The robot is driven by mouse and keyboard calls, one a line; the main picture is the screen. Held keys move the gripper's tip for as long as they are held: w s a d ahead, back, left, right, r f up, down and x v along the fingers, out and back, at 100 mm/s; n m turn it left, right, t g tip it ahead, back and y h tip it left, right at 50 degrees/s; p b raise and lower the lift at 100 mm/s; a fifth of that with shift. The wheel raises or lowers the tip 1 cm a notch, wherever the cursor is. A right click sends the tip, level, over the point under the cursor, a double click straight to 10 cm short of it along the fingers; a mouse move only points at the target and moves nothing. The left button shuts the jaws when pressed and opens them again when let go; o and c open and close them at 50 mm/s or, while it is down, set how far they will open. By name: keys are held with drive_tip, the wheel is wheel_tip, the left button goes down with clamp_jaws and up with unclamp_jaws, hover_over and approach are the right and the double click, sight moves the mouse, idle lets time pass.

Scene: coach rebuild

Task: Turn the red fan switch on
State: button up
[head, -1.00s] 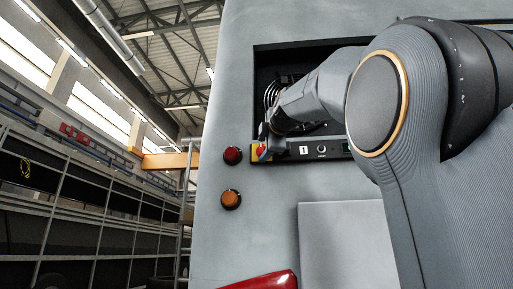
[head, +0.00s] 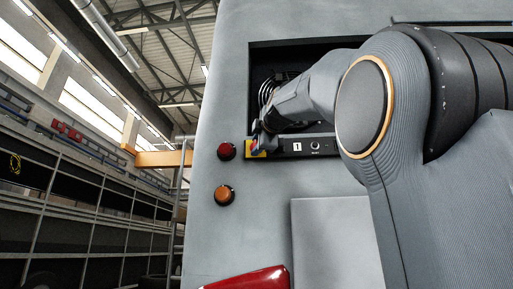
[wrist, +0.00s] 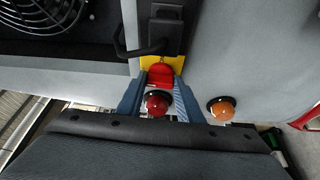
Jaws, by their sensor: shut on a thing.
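The red fan switch (wrist: 161,75) is a red handle on a yellow plate (wrist: 176,65), shown in the wrist view. My gripper (wrist: 160,82) has its two blue-grey fingers on either side of the red handle, shut on it. In the head view my gripper (head: 262,138) reaches the left end of the dark control strip (head: 297,146). The yellow plate (head: 249,152) shows beside it there, and the gripper mostly hides the red handle. I cannot tell the handle's exact angle.
A red dome lamp (head: 226,151) and an orange dome lamp (head: 225,195) stick out of the grey panel to the left of the recess. A fan grille (wrist: 45,12) sits inside the dark recess. A black bracket (wrist: 160,32) stands close to the switch.

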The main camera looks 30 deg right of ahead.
drive_tip(key=shift+w+a+f+m+t+h+b, duration=0.15)
drive_tip(key=shift+m+h+b, duration=1.3)
drive_tip(key=shift+m+b, duration=2)
drive_tip(key=shift+a+f+m+t+h+b, duration=0.2)
drive_tip(key=shift+m+h+b, duration=1.2)
drive_tip(key=shift+m+b, duration=2.05)
drive_tip(key=shift+w+d+f+m+t+h+b, duration=0.1)
drive_tip(key=shift+m+t+h+b, duration=0.15)
drive_tip(key=shift+m+h+b, duration=2.2)
drive_tip(key=m+y+b, duration=0.1)
drive_tip(key=m, duration=0.2)
drive_tip(key=shift+a+y, duration=0.1)
drive_tip(key=shift+y, duration=0.3)
drive_tip(key=o, duration=1)
drive_tip(key=shift+o, duration=0.4)
drive_tip(key=shift+s, duration=0.1)
drive_tip(key=b+v, duration=0.6)
drive_tip(key=v, duration=0.1)
drive_tip(key=shift+s+a, duration=0.25)
